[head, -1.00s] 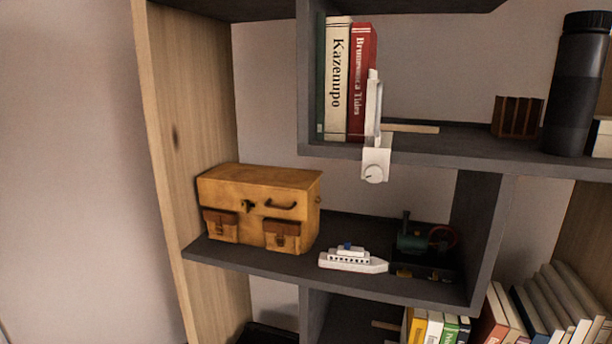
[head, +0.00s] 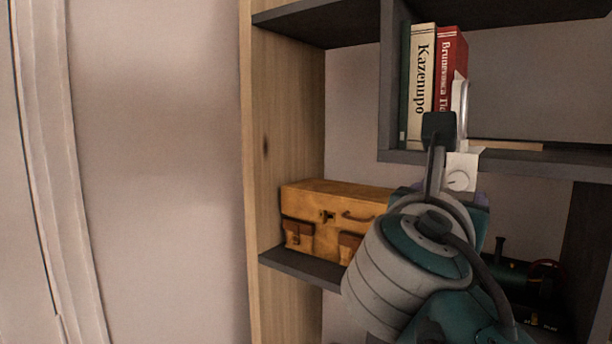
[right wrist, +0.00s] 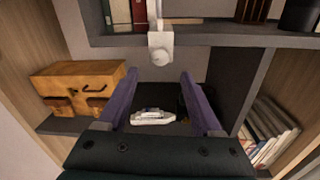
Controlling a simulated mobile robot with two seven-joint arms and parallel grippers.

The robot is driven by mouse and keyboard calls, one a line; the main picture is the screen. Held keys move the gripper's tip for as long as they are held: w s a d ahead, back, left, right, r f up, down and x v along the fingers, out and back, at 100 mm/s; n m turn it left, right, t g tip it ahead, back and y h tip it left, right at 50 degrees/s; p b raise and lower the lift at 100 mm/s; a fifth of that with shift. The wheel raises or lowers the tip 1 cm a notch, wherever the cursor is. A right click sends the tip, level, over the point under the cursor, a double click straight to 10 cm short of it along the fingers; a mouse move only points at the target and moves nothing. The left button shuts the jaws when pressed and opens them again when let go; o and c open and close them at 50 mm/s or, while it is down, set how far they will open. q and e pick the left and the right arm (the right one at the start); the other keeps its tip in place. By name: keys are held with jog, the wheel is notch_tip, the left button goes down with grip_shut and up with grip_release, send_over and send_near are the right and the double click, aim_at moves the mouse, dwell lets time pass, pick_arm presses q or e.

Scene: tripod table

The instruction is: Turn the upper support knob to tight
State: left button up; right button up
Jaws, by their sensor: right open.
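The upper support (head: 462,105) is a white bracket on the front edge of the upper shelf, next to the books. Its round knob (head: 459,180) faces out from the white block below the shelf edge. The knob also shows in the right wrist view (right wrist: 161,57). My right gripper (right wrist: 159,75) is open and empty, its two purple fingers apart and pointing toward the shelves. In that view the knob appears just beyond and above the gap between the fingertips, not touched. In the head view my right arm hides most of this gripper. My left gripper is not in view.
Books (head: 421,85) stand on the upper shelf (head: 560,163). Below are a tan case (head: 325,215) and a white toy ship (right wrist: 152,117). A dark toy engine (head: 510,272) sits at the right. A wooden side panel (head: 285,130) bounds the left.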

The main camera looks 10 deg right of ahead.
aim_at(457, 183)
jog(key=p+x, duration=0.1)
jog(key=x, duration=0.5)
jog(key=shift+r+p, duration=0.15)
jog(key=shift+p, duration=0.2)
jog(key=shift+w+d, duration=0.35)
jog(key=shift+d, duration=0.05)
grip_shut()
